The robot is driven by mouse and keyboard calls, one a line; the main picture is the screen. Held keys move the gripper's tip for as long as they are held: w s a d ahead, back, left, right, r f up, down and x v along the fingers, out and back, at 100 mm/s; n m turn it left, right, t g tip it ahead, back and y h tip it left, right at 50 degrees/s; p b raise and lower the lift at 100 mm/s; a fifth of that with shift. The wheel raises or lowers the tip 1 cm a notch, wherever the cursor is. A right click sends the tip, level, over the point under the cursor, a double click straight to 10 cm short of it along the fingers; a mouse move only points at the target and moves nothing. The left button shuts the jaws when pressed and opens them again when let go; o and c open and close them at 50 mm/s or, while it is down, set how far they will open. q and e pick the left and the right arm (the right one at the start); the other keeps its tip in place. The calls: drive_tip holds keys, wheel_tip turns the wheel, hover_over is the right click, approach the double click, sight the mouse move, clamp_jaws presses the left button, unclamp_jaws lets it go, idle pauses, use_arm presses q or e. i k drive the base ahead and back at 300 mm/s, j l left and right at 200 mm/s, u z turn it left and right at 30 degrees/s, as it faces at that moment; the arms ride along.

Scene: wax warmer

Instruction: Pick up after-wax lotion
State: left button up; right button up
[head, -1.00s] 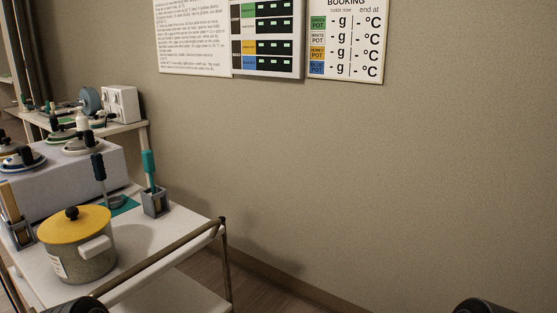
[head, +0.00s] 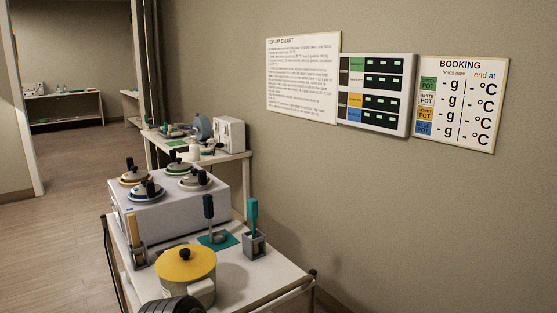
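No bottle that I can read as after-wax lotion is clear in view. A small white bottle (head: 194,149) stands at the front of the side table behind the wax warmer; its label is too small to read. Neither of my grippers shows. A dark rounded part at the bottom edge, in front of the yellow-lidded pot, seems to be part of my own arm.
A trolley (head: 268,283) holds the white warmer (head: 160,217) with several lidded pots, a yellow-lidded pot (head: 187,264) and tool holders. The side table (head: 238,156) carries a white box (head: 229,134). Open floor (head: 60,230) lies left. Wall boards hang right.

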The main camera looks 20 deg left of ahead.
sight(194, 148)
drive_tip(key=u, duration=1.25)
